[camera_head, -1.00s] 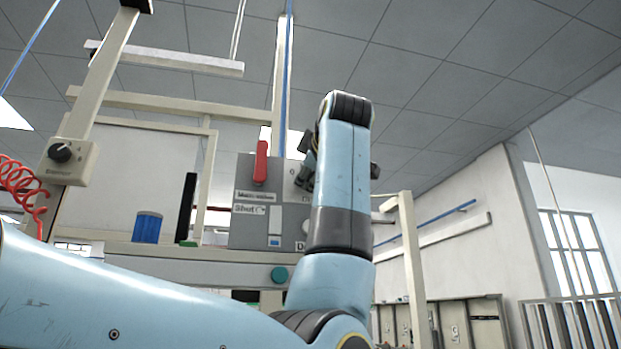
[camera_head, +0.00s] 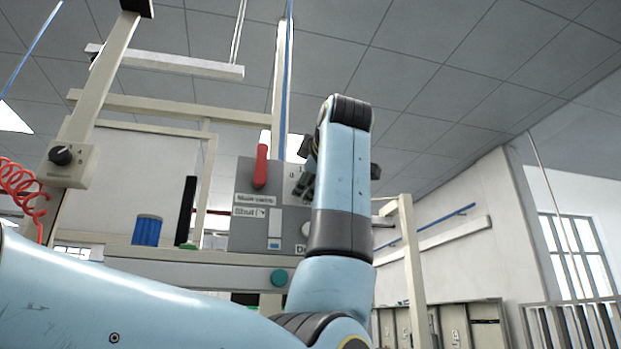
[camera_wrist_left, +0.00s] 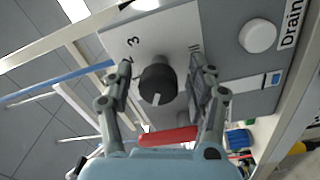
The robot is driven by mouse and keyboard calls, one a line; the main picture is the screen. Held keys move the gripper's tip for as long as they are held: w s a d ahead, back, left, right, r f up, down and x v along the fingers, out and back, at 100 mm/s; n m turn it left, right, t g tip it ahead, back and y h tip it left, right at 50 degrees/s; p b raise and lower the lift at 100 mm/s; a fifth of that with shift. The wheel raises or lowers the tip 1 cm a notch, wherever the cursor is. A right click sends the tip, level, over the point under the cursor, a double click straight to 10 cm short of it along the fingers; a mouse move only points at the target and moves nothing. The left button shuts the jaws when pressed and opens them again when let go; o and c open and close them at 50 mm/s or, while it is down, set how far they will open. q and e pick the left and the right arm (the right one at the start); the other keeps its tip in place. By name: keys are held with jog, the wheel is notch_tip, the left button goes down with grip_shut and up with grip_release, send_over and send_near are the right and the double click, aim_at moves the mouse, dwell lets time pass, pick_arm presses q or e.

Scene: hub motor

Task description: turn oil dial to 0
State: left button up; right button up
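The oil dial is a black round knob (camera_wrist_left: 158,84) with a white pointer mark, on a pale plate of the grey control panel (camera_head: 245,235). In the left wrist view the mark points down, toward my gripper's base. A "3" is printed at upper left of the knob. My left gripper (camera_wrist_left: 160,75) is open, with one finger on each side of the knob; slim gaps seem to show, and contact is unclear. In the head view the left gripper (camera_head: 303,180) is at the panel's right part, and my arm hides the dial. My right gripper is not in view.
A red handle (camera_head: 260,166) stands on the panel left of my gripper; it also shows in the wrist view (camera_wrist_left: 168,135). A white knob (camera_wrist_left: 258,36) sits beside the "Drain" label.

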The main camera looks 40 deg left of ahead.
pick_arm(q)
jog(key=v, duration=0.7)
jog(key=shift+s+d, duration=0.15)
jog(key=shift+d, duration=0.05)
dwell(0.4)
